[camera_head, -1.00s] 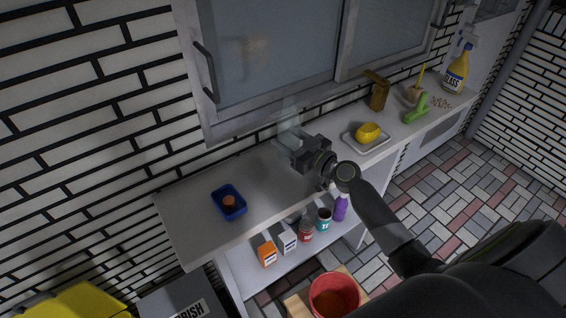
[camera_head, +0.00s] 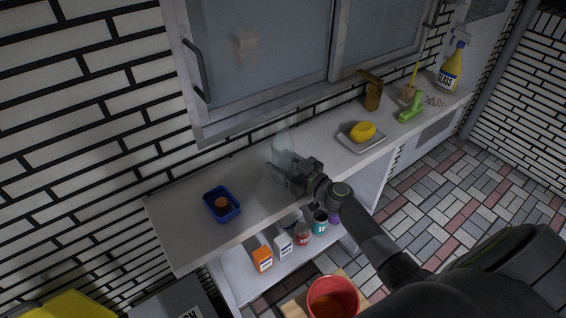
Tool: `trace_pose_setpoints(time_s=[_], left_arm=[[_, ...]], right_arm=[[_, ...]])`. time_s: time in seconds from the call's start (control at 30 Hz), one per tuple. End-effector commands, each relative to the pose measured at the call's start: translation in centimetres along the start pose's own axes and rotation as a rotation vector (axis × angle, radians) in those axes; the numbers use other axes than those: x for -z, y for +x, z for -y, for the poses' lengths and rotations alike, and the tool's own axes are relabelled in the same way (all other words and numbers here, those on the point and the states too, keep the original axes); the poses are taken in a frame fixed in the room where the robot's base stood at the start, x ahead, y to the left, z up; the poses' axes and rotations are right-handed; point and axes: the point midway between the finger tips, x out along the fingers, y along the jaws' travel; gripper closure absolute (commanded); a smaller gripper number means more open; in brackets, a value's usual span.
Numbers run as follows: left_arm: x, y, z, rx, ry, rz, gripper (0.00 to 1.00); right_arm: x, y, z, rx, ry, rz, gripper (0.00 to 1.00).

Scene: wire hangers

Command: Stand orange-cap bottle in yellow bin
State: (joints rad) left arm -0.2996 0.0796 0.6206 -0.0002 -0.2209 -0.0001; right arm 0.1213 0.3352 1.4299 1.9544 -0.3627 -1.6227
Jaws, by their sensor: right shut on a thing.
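My right gripper (camera_head: 284,170) is shut on a clear, see-through bottle (camera_head: 284,146) over the middle of the counter. The bottle looks roughly upright, with its lower part partly hidden by the jaws. I cannot make out an orange cap on it. The yellow bin (camera_head: 62,302) shows only in part at the bottom left corner, well away from the gripper. My left gripper is not in view.
A blue tray (camera_head: 236,212) with a round brownish thing sits on the counter's left. A white dish (camera_head: 347,142) holds a yellow sponge (camera_head: 362,131). A grey bin (camera_head: 160,304) stands beside the yellow bin.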

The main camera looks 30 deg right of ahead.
Motion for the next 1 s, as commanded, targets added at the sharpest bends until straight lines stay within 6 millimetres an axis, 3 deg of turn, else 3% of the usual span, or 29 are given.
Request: trace_pose_setpoints(time_s=[0.27, 0.3, 0.43, 0.87, 1.0], left_arm=[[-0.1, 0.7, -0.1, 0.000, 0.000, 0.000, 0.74], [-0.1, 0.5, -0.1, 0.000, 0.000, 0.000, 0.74], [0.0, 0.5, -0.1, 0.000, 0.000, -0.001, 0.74], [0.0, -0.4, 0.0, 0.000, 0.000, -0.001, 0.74], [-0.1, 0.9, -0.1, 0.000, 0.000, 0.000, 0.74]], right_arm=[[-0.5, 0.0, 0.0, 0.000, -0.001, 0.000, 0.70], [-0.3, 0.0, 0.0, 0.000, 0.000, 0.000, 0.41], [-0.3, 0.0, 0.0, 0.000, 0.000, 0.000, 0.24], [0.4, 0.0, 0.0, 0.000, 0.000, 0.001, 0.24], [-0.4, -2.2, -0.1, 0.000, -0.003, 0.002, 0.24]])
